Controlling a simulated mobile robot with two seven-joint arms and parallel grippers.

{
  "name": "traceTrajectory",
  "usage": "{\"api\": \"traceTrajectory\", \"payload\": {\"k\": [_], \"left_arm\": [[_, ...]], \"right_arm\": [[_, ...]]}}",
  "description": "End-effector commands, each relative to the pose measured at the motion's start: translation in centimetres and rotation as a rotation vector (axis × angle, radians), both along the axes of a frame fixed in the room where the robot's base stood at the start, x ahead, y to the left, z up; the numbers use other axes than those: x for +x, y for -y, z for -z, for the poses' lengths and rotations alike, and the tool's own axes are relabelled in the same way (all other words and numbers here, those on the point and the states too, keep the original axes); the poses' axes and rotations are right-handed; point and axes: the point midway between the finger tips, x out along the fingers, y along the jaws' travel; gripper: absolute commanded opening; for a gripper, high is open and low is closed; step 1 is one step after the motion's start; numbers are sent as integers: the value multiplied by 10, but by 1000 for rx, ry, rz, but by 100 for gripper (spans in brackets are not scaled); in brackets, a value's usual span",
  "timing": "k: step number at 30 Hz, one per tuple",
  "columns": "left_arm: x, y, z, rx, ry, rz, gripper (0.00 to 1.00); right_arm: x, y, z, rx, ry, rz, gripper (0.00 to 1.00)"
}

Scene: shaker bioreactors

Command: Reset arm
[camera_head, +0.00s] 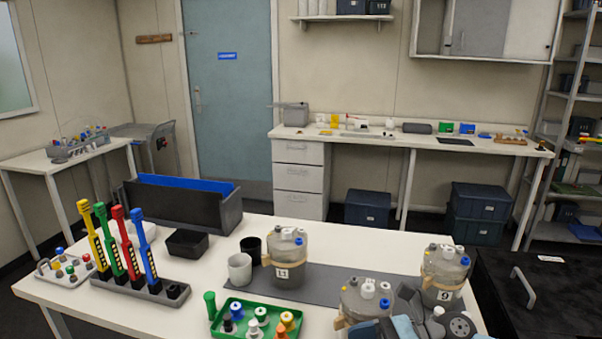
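What looks like my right gripper, a dark grey and light blue shape (408,312), is at the bottom right edge of the table, between two bioreactor vessels. Its fingertips cannot be made out, so I cannot tell whether it is open or holds anything. My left gripper is not in view. One grey vessel with a tan band (289,262) stands upright on the dark mat (345,283). Another vessel (364,299) stands at the front, partly cut by the frame and my arm. A third vessel labelled 9 (443,276) stands at the right.
A rack with four coloured tools is excluded from clear space: the tool rack (130,284) stands left. A green tray (235,332) holds several small caps. A dark open bin (180,207) is at the back. A black case (540,285) is right.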

Motion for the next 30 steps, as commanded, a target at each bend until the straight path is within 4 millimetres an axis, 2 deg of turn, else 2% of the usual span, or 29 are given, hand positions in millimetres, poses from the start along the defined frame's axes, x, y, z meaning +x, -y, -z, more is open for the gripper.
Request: {"api": "traceTrajectory", "payload": {"k": [1,3,5,8,11,14,18,21,22,25,27,28,30], "left_arm": [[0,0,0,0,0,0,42],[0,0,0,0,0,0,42],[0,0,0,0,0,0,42],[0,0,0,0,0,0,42],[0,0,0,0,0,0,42],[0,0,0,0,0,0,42],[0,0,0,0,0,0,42],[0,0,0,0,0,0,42],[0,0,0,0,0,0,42],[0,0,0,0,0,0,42],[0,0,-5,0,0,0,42],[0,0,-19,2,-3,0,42],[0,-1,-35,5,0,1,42]], "right_arm": [[-8,-11,2,137,-165,82,80],[-11,-16,1,319,-406,199,80],[-11,-15,5,472,-623,297,80],[-12,-1,25,720,-1007,456,80],[-18,20,62,964,-1400,610,80],[-37,42,110,1200,-1778,752,80],[-78,63,174,1476,-2204,915,80],[-111,72,208,1636,-2431,1003,80],[-121,73,217,-1644,2438,-1005,80],[-155,77,244,-1527,2241,-925,80],[-177,78,253,-1462,2126,-879,80],[-172,79,234,-1474,2146,-884,80],[-171,79,218,-1479,2155,-892,80]]}}
